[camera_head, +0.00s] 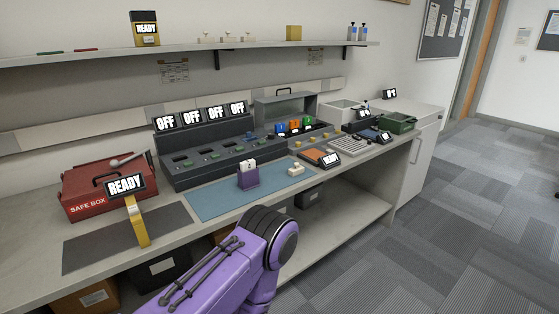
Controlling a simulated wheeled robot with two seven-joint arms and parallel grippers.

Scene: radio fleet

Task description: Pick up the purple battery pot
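A small purple pot (248,179) stands upright on the blue-grey mat (210,199) in the middle of the bench. Pale pieces with dark marks stick up out of its top; they are too small to tell clearly. One of my purple arms comes in from the bottom edge, and its dark joint is in front of the bench's front edge, below the pot and apart from it. Neither of my grippers shows in this view.
A grey console with several OFF displays (201,117) stands behind the mat. A red safe box (103,188) and a READY stand (138,222) are to the left. A white switch-like piece (296,170), a keypad (348,146) and a green bin (398,122) are to the right.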

